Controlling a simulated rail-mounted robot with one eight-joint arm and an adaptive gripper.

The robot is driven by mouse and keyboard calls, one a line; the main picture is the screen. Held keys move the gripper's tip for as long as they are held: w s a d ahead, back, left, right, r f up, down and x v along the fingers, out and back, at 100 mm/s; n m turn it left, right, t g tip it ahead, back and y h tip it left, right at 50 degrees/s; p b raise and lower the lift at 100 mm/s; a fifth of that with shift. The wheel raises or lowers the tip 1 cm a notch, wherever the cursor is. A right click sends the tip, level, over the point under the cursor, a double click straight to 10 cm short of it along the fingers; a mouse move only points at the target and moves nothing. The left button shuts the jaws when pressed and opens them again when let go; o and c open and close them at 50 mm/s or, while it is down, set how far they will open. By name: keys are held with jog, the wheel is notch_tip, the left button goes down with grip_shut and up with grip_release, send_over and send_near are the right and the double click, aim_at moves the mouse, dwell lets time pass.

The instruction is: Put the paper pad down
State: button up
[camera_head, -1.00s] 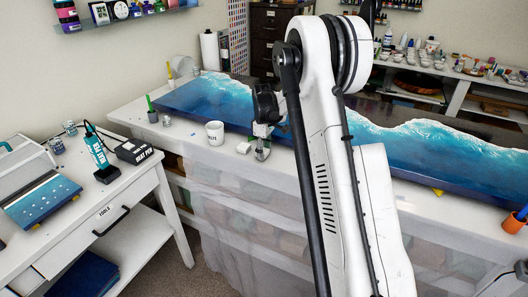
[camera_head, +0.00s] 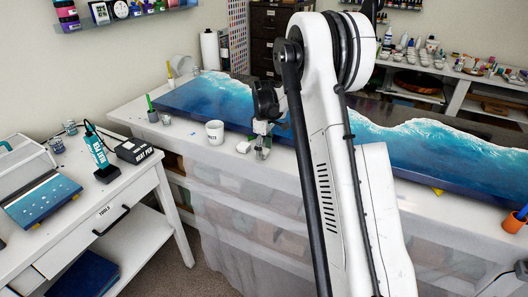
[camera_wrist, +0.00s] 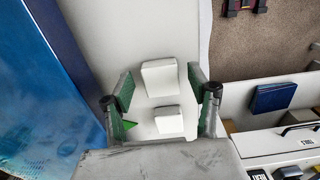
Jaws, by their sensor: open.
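Two small white blocks lie on the white table top in the wrist view, a larger one (camera_wrist: 160,77) and a smaller one (camera_wrist: 168,121). Which of them is the paper pad I cannot tell for certain. My gripper (camera_wrist: 161,70) is open, with a green-padded finger on each side of the blocks and gaps between. In the head view my gripper (camera_head: 262,151) is low over the front part of the table, and a white block (camera_head: 243,147) shows just left of it. The other block is not clear there.
A long blue resin slab (camera_head: 205,102) lies behind, along the table (camera_head: 187,131). The table's front edge is close. A side table (camera_head: 125,178) at left holds a heat pen (camera_head: 97,148) and its box (camera_head: 134,150).

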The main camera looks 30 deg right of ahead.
aim_at(264, 151)
notch_tip(264, 151, up, 11)
jog(key=s+a+r+m+t, duration=0.2)
jog(key=s+a+r, duration=0.5)
jog(key=r, duration=0.1)
jog(key=s+a+r+m+t, duration=0.1)
jog(key=s+a+r, duration=0.15)
jog(key=s, duration=0.25)
jog(key=s+a+r, duration=0.2)
jog(key=s+a, duration=0.2)
jog(key=s, duration=0.1)
jog(key=s+a+f+m+t, duration=0.2)
jog(key=s+a, duration=0.2)
jog(key=s, duration=0.6)
jog(key=s+a+f+m+t, duration=0.2)
jog(key=s+a+f, duration=0.1)
jog(key=s, duration=0.7)
jog(key=shift+s+a, duration=0.3)
jog(key=shift+a, duration=0.45)
jog(key=shift+f+b, duration=0.6)
jog(key=shift+b, duration=0.2)
